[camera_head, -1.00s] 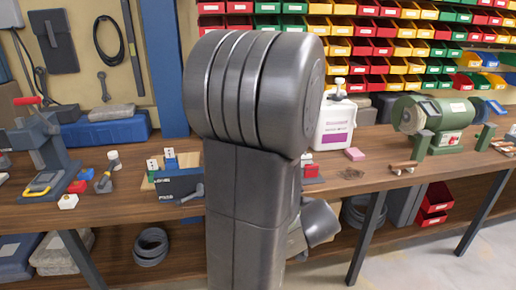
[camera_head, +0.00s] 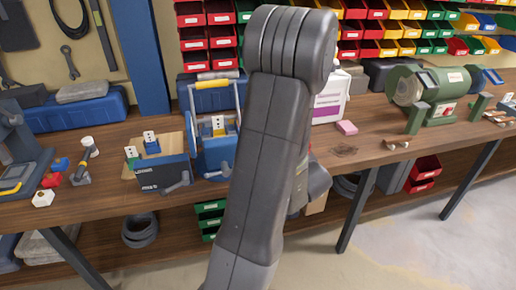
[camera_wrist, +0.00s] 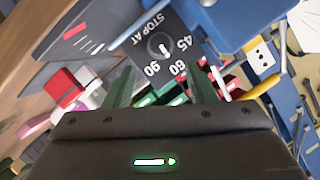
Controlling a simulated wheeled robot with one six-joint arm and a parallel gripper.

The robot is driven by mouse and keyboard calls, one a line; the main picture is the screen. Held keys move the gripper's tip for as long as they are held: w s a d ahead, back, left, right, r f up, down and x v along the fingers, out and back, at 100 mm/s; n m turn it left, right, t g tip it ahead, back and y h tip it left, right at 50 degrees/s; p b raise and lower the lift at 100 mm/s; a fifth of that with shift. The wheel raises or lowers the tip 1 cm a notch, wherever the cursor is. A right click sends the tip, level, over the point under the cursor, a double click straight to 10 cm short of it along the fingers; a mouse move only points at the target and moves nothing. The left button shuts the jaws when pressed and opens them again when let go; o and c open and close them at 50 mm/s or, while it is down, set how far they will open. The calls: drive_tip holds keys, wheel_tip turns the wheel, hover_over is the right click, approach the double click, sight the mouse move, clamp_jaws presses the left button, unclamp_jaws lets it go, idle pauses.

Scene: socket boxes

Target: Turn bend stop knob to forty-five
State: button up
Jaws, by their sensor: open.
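In the wrist view the bend stop knob (camera_wrist: 159,47) is a small round knob on a dark dial plate (camera_wrist: 184,18) marked STOP AT, 45, 60 and 90. A white mark shows on it, but I cannot tell surely which number it points to. My gripper (camera_wrist: 163,86) is open, its two greenish fingers apart below the dial in the picture, with nothing between the tips. The knob looks clear of both fingers. In the head view my arm hides the gripper and knob; a blue bending machine (camera_head: 217,146) with a yellow handle shows partly beside my arm.
On the wooden bench (camera_head: 92,207), a dark box with a lever (camera_head: 160,174) stands left of the blue machine. A white jug (camera_head: 329,104), a pink block (camera_head: 347,128) and a green bench grinder (camera_head: 430,92) are to the right. Coloured bins (camera_head: 395,30) line the wall.

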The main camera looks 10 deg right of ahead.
drive_tip(key=x, duration=0.8)
drive_tip(key=shift+w+a, duration=0.1)
drive_tip(key=shift+w, duration=0.25)
drive_tip(key=shift+c, duration=0.2)
drive_tip(key=shift+f, duration=0.1)
drive_tip(key=c, duration=0.9)
